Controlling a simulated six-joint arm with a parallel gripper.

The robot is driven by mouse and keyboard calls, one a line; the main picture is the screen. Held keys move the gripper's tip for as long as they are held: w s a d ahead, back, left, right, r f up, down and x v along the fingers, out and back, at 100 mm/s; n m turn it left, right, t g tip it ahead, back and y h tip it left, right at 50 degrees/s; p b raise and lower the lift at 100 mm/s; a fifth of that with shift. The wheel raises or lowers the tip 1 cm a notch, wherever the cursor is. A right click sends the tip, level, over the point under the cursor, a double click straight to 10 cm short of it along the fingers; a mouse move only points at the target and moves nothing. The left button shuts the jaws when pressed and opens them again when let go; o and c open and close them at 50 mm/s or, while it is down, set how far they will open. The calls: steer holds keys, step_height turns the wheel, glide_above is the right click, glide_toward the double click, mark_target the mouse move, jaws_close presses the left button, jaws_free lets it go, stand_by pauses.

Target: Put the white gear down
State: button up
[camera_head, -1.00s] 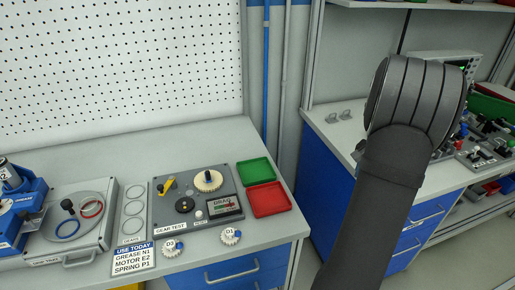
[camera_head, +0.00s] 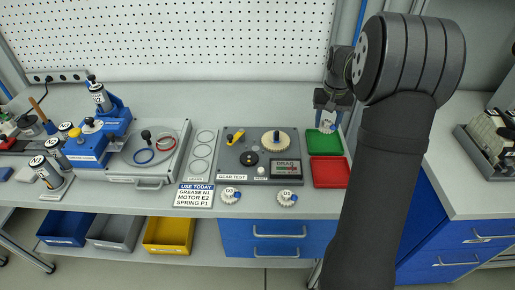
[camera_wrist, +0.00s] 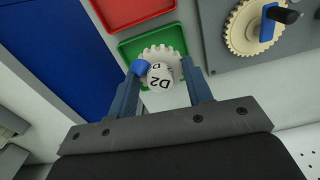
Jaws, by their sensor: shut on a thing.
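My gripper (camera_wrist: 164,88) is shut on a white gear (camera_wrist: 160,56) with a cap marked D2 and a blue piece at its side. In the wrist view the gear sits between the two fingers, over the green tray (camera_wrist: 126,48). In the head view the gripper (camera_head: 328,108) points down at the far end of the green tray (camera_head: 323,147), with the gear (camera_head: 327,124) small below it. I cannot tell whether the gear touches the tray.
A red tray (camera_head: 327,173) adjoins the green one on the near side. The gear test panel (camera_head: 232,166), with a cream gear (camera_head: 277,143) on it, is to the left. Two small white gears (camera_head: 230,195) (camera_head: 287,198) lie at the bench's front edge. A pegboard stands behind.

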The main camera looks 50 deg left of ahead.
steer(key=s+a+r+n, duration=0.2)
steer(key=s+a+n, duration=0.5)
steer(key=s+a, duration=0.85)
steer(key=f, duration=0.6)
steer(key=s+f, duration=0.1)
steer(key=f, duration=0.2)
steer(key=shift+a+f, duration=0.15)
steer(key=shift+f, duration=0.2)
steer(key=shift+f, duration=0.35)
